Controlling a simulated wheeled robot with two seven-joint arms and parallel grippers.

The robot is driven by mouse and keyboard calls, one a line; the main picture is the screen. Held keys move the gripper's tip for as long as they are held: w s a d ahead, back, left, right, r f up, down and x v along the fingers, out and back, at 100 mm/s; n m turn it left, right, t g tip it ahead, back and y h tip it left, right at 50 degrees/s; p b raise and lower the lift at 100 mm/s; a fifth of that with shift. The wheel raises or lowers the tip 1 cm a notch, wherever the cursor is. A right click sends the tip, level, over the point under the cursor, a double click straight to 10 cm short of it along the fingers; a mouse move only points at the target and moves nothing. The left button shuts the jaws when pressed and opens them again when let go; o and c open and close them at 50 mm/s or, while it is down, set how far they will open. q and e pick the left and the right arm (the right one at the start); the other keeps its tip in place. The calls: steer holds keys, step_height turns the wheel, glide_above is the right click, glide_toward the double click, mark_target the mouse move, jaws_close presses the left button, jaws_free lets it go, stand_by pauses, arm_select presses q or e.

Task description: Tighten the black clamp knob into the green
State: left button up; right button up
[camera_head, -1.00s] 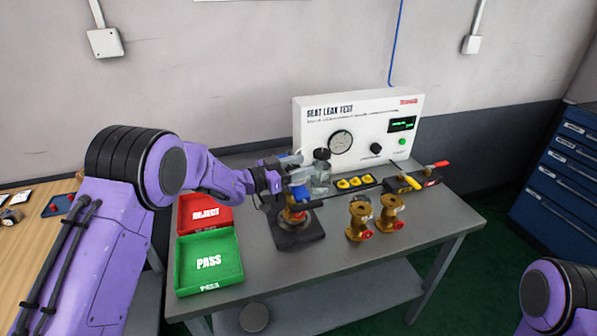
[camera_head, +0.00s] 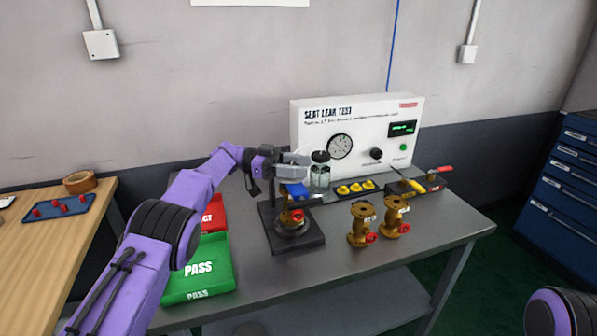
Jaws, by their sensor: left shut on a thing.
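My left gripper (camera_head: 296,172) is at the top of the black clamp stand (camera_head: 292,240), over the brass valve (camera_head: 292,216) with a red part that sits in it. The gripper is shut on what appears to be the black clamp knob, which the fingers hide. A blue part (camera_head: 297,190) shows just below the fingers. I cannot make out a green mark on the clamp. My right gripper is out of view.
A white seat leak test panel (camera_head: 310,150) with a gauge and a black dial stands behind. A glass jar (camera_head: 320,172) is close to the gripper. Two brass valves (camera_head: 361,228) stand to the right. The green PASS tray (camera_head: 222,270) and red REJECT tray (camera_head: 218,214) are left.

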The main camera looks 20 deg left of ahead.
arm_select(q)
steer(key=shift+m+g, duration=0.4)
steer(key=shift+g, duration=0.3)
steer(key=o, duration=1)
steer(key=shift+c, duration=0.2)
